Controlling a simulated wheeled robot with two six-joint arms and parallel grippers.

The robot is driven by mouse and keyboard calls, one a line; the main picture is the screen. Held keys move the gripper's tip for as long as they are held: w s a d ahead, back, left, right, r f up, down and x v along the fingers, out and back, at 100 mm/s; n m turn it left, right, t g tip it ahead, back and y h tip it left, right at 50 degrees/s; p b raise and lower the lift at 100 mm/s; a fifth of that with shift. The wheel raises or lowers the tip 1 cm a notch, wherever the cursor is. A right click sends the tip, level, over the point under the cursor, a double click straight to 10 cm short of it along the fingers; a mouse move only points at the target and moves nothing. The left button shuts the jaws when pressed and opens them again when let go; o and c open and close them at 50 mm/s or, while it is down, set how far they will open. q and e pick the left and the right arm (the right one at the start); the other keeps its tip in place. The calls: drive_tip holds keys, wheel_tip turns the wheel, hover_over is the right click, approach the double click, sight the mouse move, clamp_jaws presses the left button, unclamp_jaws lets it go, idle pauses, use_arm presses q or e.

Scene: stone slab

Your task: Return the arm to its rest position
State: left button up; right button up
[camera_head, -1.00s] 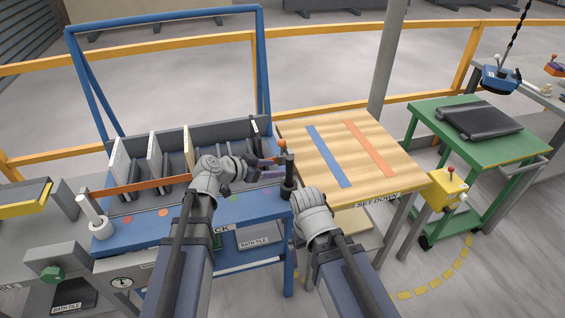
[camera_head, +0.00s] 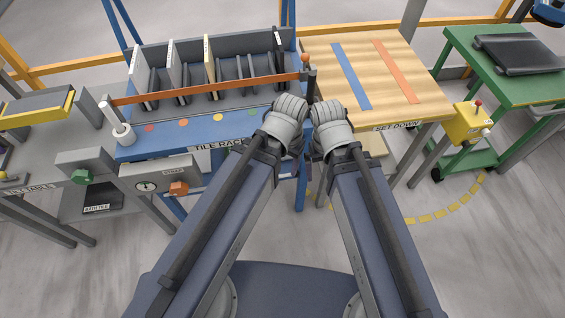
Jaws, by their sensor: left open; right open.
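My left arm comes in from the left, and its gripper (camera_head: 291,108) is drawn back near the right front corner of the blue tile rack (camera_head: 170,135). My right gripper (camera_head: 327,113) is close beside it, in front of the wooden set-down table (camera_head: 428,95). Both are open, with nothing seen held in them. The rounded grey wrists hide most of the fingers. The two wrists are side by side, with little or no gap between them.
Several thin tiles (camera_head: 173,68) stand upright in the rack behind an orange bar (camera_head: 205,89). A black post (camera_head: 311,84) stands close behind my grippers. A green cart (camera_head: 462,58) and a yellow box (camera_head: 467,124) are at the right. The set-down table top is clear.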

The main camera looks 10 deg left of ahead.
use_arm(q)
drive_tip(key=shift+s+a+n+y, duration=0.3)
drive_tip(key=shift+s+a+y, duration=0.1)
drive_tip(key=shift+r, duration=0.2)
wheel_tip(320, 180, up, 2)
drive_tip(key=p, duration=0.2)
drive_tip(key=shift+r+p, duration=0.25)
drive_tip(key=shift+p, duration=0.15)
idle(0.4)
